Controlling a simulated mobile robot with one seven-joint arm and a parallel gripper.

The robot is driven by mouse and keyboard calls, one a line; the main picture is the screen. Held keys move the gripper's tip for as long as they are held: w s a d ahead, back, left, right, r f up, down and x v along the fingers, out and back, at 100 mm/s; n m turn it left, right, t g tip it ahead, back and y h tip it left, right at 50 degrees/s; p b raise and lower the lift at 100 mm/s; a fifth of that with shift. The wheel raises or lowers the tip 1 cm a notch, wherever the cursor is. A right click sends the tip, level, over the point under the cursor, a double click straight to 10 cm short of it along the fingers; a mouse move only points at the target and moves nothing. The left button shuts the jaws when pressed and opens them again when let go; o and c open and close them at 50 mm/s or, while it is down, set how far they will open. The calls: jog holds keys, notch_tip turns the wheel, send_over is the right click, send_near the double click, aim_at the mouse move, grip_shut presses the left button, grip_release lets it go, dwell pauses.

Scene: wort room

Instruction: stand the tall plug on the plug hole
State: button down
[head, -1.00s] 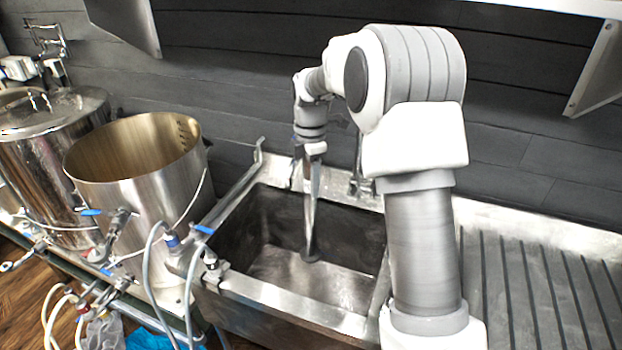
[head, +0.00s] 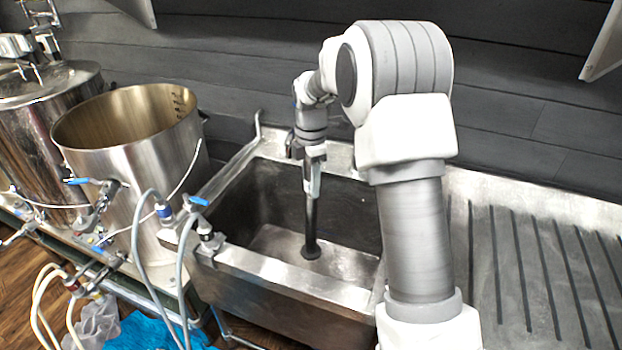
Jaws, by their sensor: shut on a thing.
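The tall plug (head: 310,228) is a dark, slim upright tube with a wider round foot, inside the steel sink basin (head: 262,238). My gripper (head: 312,190) is above it, shut on its upper end, and the plug hangs or stands close to vertical. The plug's foot is at or just above the basin floor; I cannot tell if it touches. The plug hole does not show; it may be hidden under the plug's foot.
An open steel pot (head: 130,150) and a lidded pot (head: 45,110) stand left of the sink, with hoses and blue-handled valves. A ribbed drainboard (head: 540,270) lies to the right, clear. The sink's front rim (head: 290,285) is close. A dark plank wall stands behind.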

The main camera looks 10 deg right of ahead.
aim_at(311, 217)
notch_tip(311, 217, down, 26)
jog(key=b, duration=1.8)
jog(key=shift+b, duration=0.3)
jog(key=shift+f+b, duration=0.75)
jog(key=shift+f, duration=1.05)
jog(key=shift+c, duration=1.6)
grip_release()
notch_tip(311, 217, up, 18)
jog(key=p, duration=0.4)
jog(key=shift+f+p, duration=0.2)
jog(key=shift+p, duration=0.1)
